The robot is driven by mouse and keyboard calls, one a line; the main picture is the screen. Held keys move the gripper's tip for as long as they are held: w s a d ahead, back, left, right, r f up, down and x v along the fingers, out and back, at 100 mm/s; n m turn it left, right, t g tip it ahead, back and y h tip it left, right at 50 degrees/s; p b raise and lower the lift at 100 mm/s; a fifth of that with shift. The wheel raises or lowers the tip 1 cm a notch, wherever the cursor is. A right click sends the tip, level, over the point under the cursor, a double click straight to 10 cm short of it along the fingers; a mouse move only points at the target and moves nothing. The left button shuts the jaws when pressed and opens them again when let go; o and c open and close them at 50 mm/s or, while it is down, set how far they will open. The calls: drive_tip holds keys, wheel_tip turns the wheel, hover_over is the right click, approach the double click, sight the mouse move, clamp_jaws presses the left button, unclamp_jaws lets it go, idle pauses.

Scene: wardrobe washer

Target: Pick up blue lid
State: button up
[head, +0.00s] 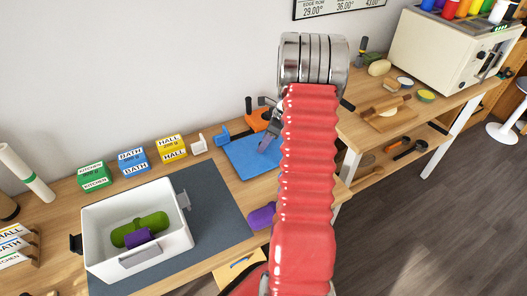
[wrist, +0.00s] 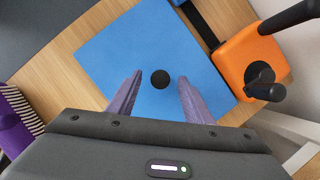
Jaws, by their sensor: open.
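The blue lid (wrist: 110,55) is a flat blue square with a round black knob (wrist: 160,79) in the wrist view. It lies on the wooden table, and in the head view the lid (head: 245,157) is partly hidden behind my red arm. My gripper (wrist: 160,98) is open above the lid. Its two purple fingers stand apart, one to each side of the knob in the wrist view, and hold nothing. Whether the fingertips touch the lid I cannot tell.
An orange device (wrist: 245,62) with black handles stands beside the lid. A purple item (wrist: 15,125) lies on the other side. A white bin (head: 101,237) holding green and purple things sits on a dark mat (head: 222,215). Labelled boxes (head: 132,160) line the wall.

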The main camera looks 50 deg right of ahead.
drive_tip(key=shift+w+f, duration=0.1)
drive_tip(key=shift+f, duration=0.1)
drive_tip(key=shift+c, duration=0.5)
clamp_jaws()
idle(0.3)
